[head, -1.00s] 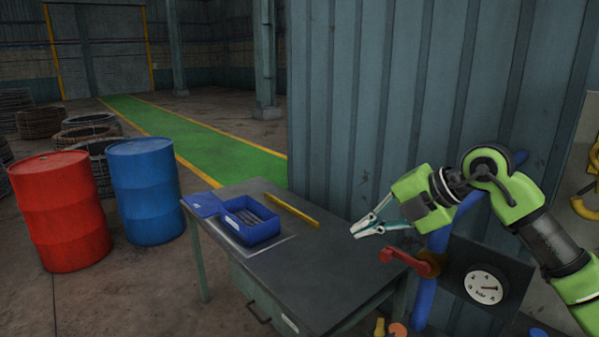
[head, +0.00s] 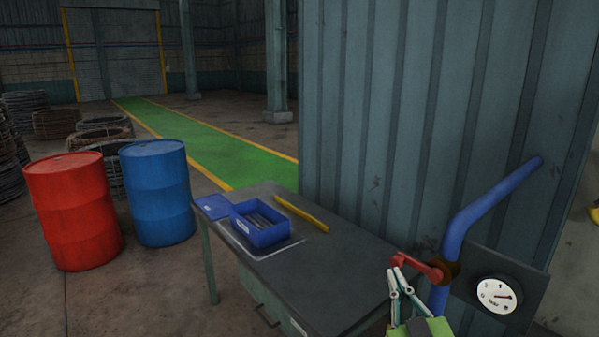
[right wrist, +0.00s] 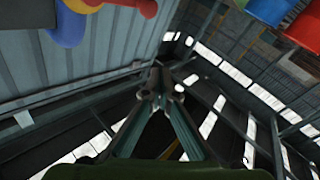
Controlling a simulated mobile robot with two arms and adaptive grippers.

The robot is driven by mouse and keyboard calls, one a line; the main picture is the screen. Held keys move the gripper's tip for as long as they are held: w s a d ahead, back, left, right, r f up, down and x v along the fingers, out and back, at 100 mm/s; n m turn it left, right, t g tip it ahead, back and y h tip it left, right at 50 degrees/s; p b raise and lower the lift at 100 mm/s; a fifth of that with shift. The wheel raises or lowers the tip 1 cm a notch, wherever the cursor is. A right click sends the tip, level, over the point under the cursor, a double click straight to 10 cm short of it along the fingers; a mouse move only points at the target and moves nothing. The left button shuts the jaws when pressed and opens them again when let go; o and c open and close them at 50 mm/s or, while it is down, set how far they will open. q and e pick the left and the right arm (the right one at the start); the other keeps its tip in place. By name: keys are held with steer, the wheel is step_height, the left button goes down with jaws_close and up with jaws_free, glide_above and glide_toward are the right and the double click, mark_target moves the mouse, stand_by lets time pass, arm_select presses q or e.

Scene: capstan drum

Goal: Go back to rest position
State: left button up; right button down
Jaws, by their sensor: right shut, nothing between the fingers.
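My right gripper (head: 396,275) shows at the bottom of the head view, right of centre, with its fingers pointing up, in front of the table's right end. Its fingertips are together and hold nothing. In the right wrist view its fingers (right wrist: 158,88) meet in a point at the centre. The rest of the right arm is cut off by the bottom edge of the head view. My left gripper is not in view.
A red valve handle (head: 420,267) on a blue pipe (head: 490,203) is close beside the right gripper. A gauge (head: 496,296) stands to its right. The table (head: 330,272) carries a blue bin (head: 259,235) and a yellow bar (head: 302,213). Red (head: 75,212) and blue (head: 157,195) drums stand left.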

steer(key=s+d+f+m+g+h, duration=0.1)
steer(key=s+d+f+g, duration=0.1)
steer(key=s+f+g, duration=0.65)
steer(key=s+d+f+m+g+h, duration=0.15)
steer(key=s+f, duration=0.45)
steer(key=f, duration=0.7)
steer(key=s+a+f+g+y, duration=0.1)
steer(key=s+f+g, duration=0.25)
steer(key=s, duration=0.55)
steer(key=s+a+f+g+y, duration=0.1)
steer(key=s+f+g, duration=0.3)
steer(key=s, duration=0.5)
step_height(320, 180, down, 30)
steer(key=s+b, duration=0.1)
steer(key=b, duration=0.1)
steer(key=s+d+f+b, duration=0.1)
steer(key=s+d+f, duration=0.2)
steer(key=s+f, duration=1.3)
steer(key=shift+s+f+n+g, duration=0.2)
steer(key=shift+s+n+g, duration=0.25)
